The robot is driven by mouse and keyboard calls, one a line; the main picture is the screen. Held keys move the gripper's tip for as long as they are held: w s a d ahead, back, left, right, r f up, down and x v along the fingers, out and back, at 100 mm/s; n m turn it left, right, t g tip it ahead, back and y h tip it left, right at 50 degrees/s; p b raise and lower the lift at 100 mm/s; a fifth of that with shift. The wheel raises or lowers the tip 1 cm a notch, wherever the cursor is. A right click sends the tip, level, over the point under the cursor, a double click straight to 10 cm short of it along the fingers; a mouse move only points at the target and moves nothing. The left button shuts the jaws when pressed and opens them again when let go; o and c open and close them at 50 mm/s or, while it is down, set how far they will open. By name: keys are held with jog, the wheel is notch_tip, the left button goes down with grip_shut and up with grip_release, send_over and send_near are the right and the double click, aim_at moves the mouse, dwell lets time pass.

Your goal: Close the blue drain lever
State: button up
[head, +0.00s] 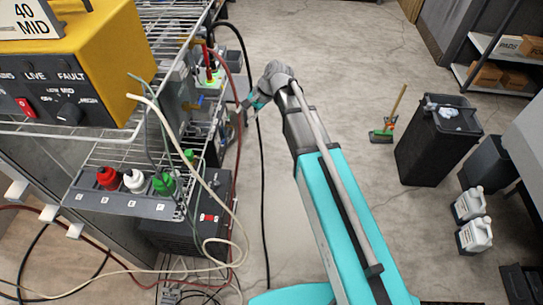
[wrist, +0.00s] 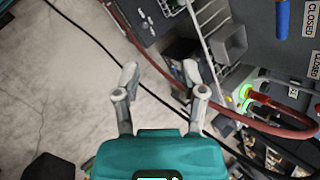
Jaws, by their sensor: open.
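The blue lever (wrist: 283,17) shows at the top right edge of the wrist view, on a grey panel beside a "CLOSED" label (wrist: 310,18). Its upper part is cut off by the frame. In the head view a small blue piece, perhaps the same lever, shows on the rack's side (head: 199,101). My gripper (wrist: 160,82) is open and empty, its two fingers apart. It is to the lower left of the lever in the wrist view and does not touch it. In the head view my gripper (head: 246,108) is small, beside the rack.
A red hose (wrist: 150,58) and black cable cross beneath my gripper. A wire rack (head: 130,150) carries a yellow unit (head: 110,50) and red, white and green knobs. Open floor lies right; a black bin (head: 435,145) stands there.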

jog(key=s+d+f+t+y+b, duration=0.1)
jog(key=s+d+f+t+b, duration=0.1)
jog(key=s+d+f+b, duration=0.6)
jog(key=shift+d+f+b, duration=0.35)
jog(key=shift+f+b, duration=0.8)
jog(key=shift+b, duration=0.4)
jog(key=s+d+f+n+h, duration=0.1)
jog(key=s+d+n+h, duration=0.1)
jog(key=d, duration=0.4)
jog(key=s+d+f+n+h, duration=0.2)
jog(key=d+h, duration=0.1)
jog(key=d, duration=0.3)
jog(key=s+d+f+n+g+h, duration=0.1)
jog(key=s+d+h, duration=0.1)
jog(key=d, duration=0.4)
jog(key=shift+s+d+f+n+h, duration=0.15)
jog(key=shift+s+f+n+h, duration=0.15)
jog(key=shift+n+h, duration=0.15)
